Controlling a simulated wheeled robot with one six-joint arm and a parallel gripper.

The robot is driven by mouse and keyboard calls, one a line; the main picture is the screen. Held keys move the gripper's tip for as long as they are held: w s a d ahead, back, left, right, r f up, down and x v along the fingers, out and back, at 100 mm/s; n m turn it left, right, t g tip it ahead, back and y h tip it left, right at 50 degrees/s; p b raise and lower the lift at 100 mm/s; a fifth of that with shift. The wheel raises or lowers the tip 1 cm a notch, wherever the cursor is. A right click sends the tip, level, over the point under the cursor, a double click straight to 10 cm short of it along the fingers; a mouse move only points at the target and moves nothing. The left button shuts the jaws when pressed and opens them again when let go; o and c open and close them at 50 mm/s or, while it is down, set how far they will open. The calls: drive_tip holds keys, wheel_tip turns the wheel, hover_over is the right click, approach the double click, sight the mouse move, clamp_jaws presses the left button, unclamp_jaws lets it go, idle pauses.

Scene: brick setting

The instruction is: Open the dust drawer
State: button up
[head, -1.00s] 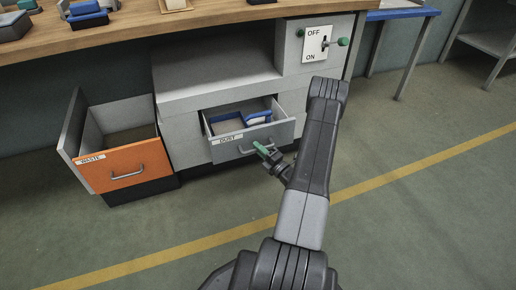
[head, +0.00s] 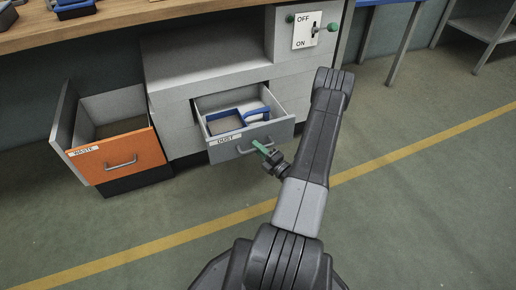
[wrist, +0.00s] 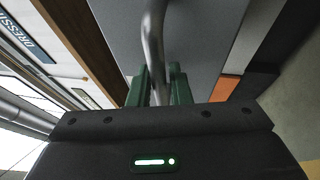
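The grey dust drawer (head: 225,151), with a DUST label on its front, stands pulled out of the light grey cabinet. Inside it a blue-rimmed tray (head: 224,122) and another blue and white item (head: 256,113) show. My gripper (head: 262,148) is at the drawer's metal handle (head: 243,151). In the wrist view the green fingers of my gripper (wrist: 160,88) lie on both sides of the handle bar (wrist: 153,40), close against it.
An orange-fronted waste drawer (head: 117,157) stands open to the left. An OFF/ON switch panel (head: 305,31) with a green-knobbed lever is at the cabinet's upper right. A wooden worktop (head: 130,15) runs above. The green floor (head: 400,200) in front is clear.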

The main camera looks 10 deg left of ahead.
drive_tip(key=shift+o, duration=1.3)
drive_tip(key=p+v, duration=0.2)
drive_tip(key=v, duration=1.1)
drive_tip(key=shift+s+d+f+p, duration=0.2)
drive_tip(key=shift+s+d+p, duration=0.05)
drive_tip(key=shift+d+p, duration=0.05)
drive_tip(key=b+x, duration=0.2)
drive_tip(key=x, duration=1.2)
drive_tip(key=shift+r+b, duration=0.1)
drive_tip(key=shift+b, duration=0.2)
